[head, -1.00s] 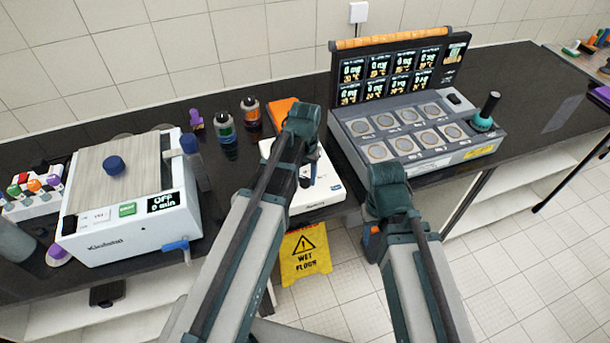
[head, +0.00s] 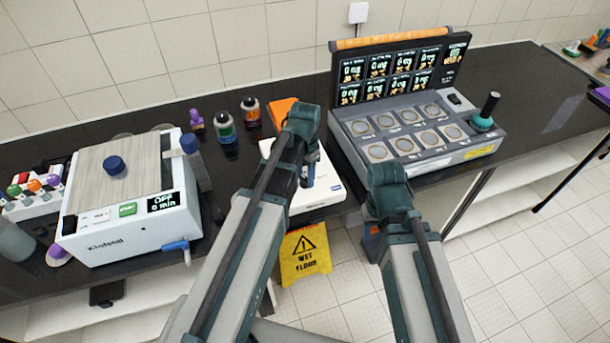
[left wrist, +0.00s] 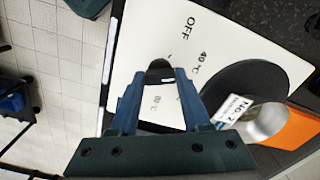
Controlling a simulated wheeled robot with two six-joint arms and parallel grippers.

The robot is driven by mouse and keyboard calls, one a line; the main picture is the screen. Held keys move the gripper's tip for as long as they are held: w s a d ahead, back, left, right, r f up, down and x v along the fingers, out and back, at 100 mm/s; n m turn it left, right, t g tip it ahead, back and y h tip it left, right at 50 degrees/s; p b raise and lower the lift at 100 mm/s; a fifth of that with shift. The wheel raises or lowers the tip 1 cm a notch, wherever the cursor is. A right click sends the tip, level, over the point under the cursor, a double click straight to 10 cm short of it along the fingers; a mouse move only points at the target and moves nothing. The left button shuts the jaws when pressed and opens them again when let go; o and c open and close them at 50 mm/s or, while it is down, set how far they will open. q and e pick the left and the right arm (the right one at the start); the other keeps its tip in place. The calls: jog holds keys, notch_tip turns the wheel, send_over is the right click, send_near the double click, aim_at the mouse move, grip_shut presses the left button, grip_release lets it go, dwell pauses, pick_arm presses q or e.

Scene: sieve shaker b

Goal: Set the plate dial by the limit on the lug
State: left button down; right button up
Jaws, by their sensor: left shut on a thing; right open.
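The white hotplate (head: 318,195) stands on the bench mid-picture, partly hidden by my left arm. In the left wrist view its white panel (left wrist: 206,35) carries OFF, 40 °C and another mark, with a dark round plate (left wrist: 243,85) beside it. My left gripper (left wrist: 160,74) is shut on the small dark plate dial (left wrist: 159,66) on this panel; it shows in the head view (head: 309,172) too. A tag (left wrist: 233,109) reading "No. 2" sits by a round shiny vessel; its smaller print is unreadable. My right gripper (head: 371,243) is open, below the bench edge, mostly hidden by its arm.
An orange object (head: 283,110) lies behind the hotplate, with two capped bottles (head: 225,125) left of it. A white machine (head: 130,235) stands further left. A grey multi-place unit (head: 420,150) with screens stands right. A yellow wet-floor sign (head: 305,255) is below.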

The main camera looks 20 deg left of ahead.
aim_at(305, 178)
pick_arm(q)
jog(key=shift+c, duration=1.8)
grip_release()
notch_tip(305, 178, up, 14)
jog(key=p, duration=1.4)
jog(key=shift+f, duration=0.1)
